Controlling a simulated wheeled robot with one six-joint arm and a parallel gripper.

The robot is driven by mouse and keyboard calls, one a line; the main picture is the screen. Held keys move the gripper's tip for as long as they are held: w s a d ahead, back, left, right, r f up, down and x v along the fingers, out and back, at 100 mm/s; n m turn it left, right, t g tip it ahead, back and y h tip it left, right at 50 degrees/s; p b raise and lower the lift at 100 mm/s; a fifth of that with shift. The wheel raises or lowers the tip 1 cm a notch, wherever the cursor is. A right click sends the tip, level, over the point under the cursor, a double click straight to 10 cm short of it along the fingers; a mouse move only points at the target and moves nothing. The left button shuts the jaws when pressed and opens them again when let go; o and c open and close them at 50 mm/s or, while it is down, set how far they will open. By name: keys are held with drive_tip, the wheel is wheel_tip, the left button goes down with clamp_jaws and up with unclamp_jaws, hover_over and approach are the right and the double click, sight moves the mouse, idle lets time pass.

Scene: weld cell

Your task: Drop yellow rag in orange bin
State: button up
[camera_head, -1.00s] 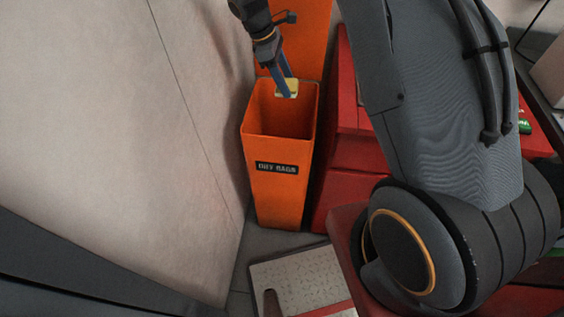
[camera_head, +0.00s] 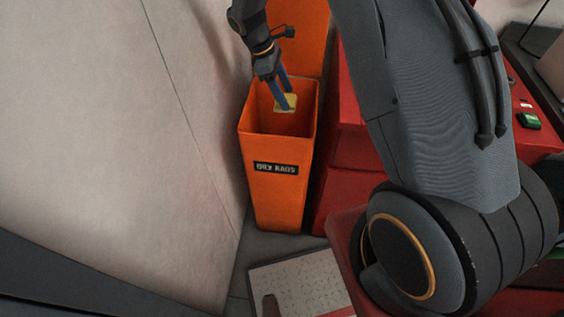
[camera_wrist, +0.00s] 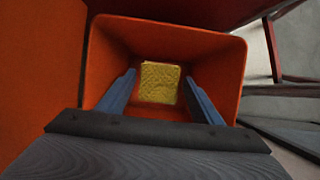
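The yellow rag (camera_head: 287,103) is at the fingertips of my gripper (camera_head: 284,98), inside the mouth of the orange bin (camera_head: 275,200), which is labelled for rags. In the wrist view, the rag (camera_wrist: 158,82) shows as a textured yellow square between the two blue fingers of my gripper (camera_wrist: 161,76). The bin's walls (camera_wrist: 215,62) surround the rag and fingers in that view. The bin stands upright and open. Its floor is largely hidden.
A pale wall or panel (camera_head: 150,150) stands close to the bin's left. An orange upright surface (camera_head: 300,40) rises behind it. A red cabinet (camera_head: 345,150) is close on the right. A light patterned plate (camera_head: 300,287) lies on the floor in front. A green item (camera_head: 528,121) sits on a red surface at right.

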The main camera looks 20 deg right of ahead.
drive_tip(key=shift+o, duration=1.1)
drive_tip(key=b+v, duration=0.1)
drive_tip(key=v, duration=0.5)
drive_tip(key=shift+w+a+r, duration=0.1)
drive_tip(key=shift+a+r, duration=0.05)
drive_tip(key=shift+a+r+b, duration=0.25)
drive_tip(key=shift+r+b, duration=0.1)
drive_tip(key=shift+r, duration=0.3)
